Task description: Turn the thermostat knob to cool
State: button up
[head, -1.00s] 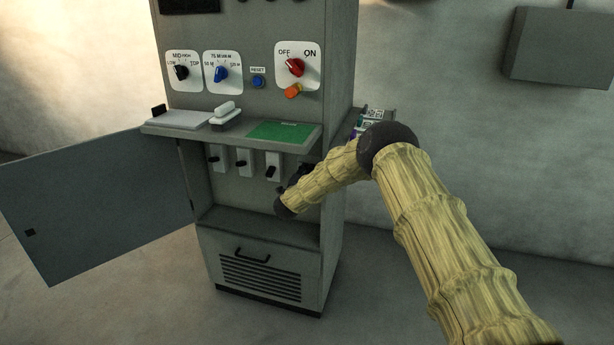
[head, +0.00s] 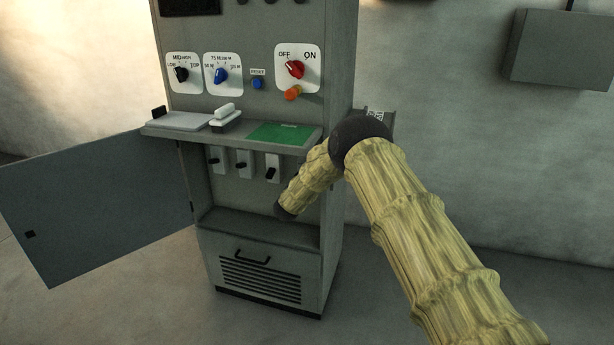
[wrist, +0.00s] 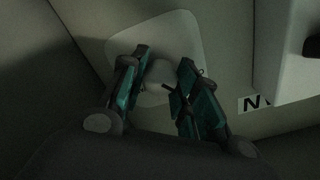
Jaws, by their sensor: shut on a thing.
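In the wrist view, a small pale knob (wrist: 160,74) stands on a pale rounded plate (wrist: 187,28). My gripper (wrist: 164,60) has its two teal-and-black fingers on either side of this knob, shut on it. The plate's markings cannot be read, so the knob's setting cannot be told. In the head view, my arm hides the gripper and this knob, below the cabinet's shelf (head: 226,138).
A white housing with a dark lever (wrist: 300,50) lies close on the right in the wrist view. The grey cabinet (head: 262,225) has black, blue (head: 221,75) and red (head: 295,69) knobs above, and lever switches (head: 245,165) below. Its door (head: 100,210) hangs open left.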

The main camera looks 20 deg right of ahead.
jog(key=shift+n, duration=2.2)
jog(key=o, duration=1)
jog(key=v, duration=1.2)
